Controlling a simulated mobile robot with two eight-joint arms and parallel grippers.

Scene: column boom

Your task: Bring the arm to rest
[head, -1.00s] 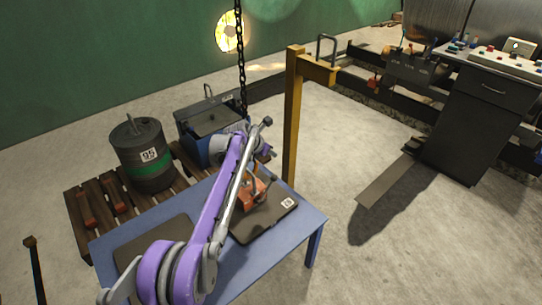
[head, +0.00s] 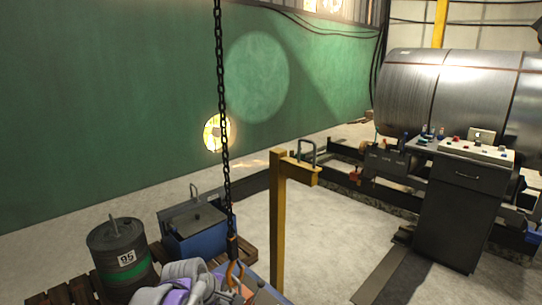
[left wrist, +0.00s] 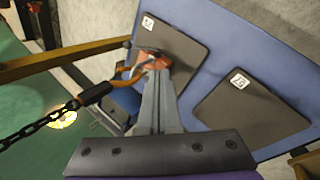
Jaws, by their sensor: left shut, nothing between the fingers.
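My purple left arm (head: 185,285) shows at the bottom of the head view, where its gripper cannot be made out. In the left wrist view my left gripper (left wrist: 157,76) is shut and empty, its fingers pointing toward the blue table (left wrist: 240,45). Beyond the fingertips a red-orange object (left wrist: 152,58) sits on a dark labelled mat (left wrist: 180,50), partly hidden by the fingers. The orange hook (left wrist: 132,74) of a hanging chain (left wrist: 40,123) is close beside the fingers; I cannot tell whether it touches the object. My right gripper is in neither view.
The chain (head: 222,120) hangs beside a yellow post (head: 278,220). A dark drum (head: 122,262) and a blue tub (head: 200,232) stand on a pallet at the left. A black console (head: 458,210) and a large metal cylinder (head: 450,90) are at the right. A second mat (left wrist: 250,112) lies bare.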

